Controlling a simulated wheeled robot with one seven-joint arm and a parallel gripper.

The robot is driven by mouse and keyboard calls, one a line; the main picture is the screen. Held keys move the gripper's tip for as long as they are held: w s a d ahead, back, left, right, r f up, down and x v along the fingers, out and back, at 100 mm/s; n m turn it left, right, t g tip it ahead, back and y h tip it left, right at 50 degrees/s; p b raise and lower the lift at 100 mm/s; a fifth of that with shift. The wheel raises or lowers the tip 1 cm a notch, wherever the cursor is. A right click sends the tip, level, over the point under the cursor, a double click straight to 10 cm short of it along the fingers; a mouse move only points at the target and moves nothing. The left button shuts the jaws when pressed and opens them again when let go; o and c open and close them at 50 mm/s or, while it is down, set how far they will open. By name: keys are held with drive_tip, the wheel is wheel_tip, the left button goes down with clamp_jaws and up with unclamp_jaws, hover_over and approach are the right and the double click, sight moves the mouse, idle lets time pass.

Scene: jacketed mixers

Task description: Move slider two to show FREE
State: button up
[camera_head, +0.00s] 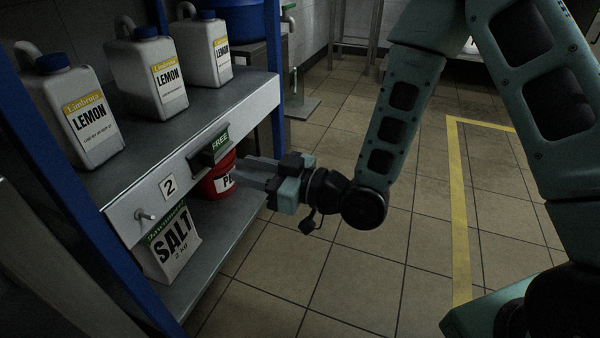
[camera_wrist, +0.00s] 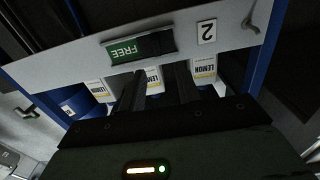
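Slider two is a dark block (camera_head: 206,154) on the grey shelf front, right of the number 2 plate (camera_head: 169,187). A green panel reading FREE (camera_head: 220,142) shows beside it.
Lemon canisters (camera_head: 150,75) stand on the upper shelf. A salt bag (camera_head: 172,245) and a red tub (camera_head: 217,180) are on the lower shelf. Blue posts (camera_head: 272,50) frame the rack. The tiled floor (camera_head: 330,270) is open.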

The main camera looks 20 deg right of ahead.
drive_tip(key=p+v, duration=0.9)
drive_tip(key=p, duration=0.1)
drive_tip(key=shift+s+d, duration=0.25)
drive_tip(key=shift+d, duration=0.05)
drive_tip(key=s+d+r+m+g+h+p, duration=0.1)
drive_tip(key=s+r+m+g+h+p, duration=0.25)
drive_tip(key=s+r+g+h, duration=1.05)
wheel_tip(320, 180, up, 40)
drive_tip(key=s+t+p, duration=0.2)
drive_tip(key=t+p, duration=0.1)
drive_tip(key=p, duration=3.5)
drive_tip(key=shift+s+d+n, duration=0.35)
drive_tip(key=shift+s, duration=0.05)
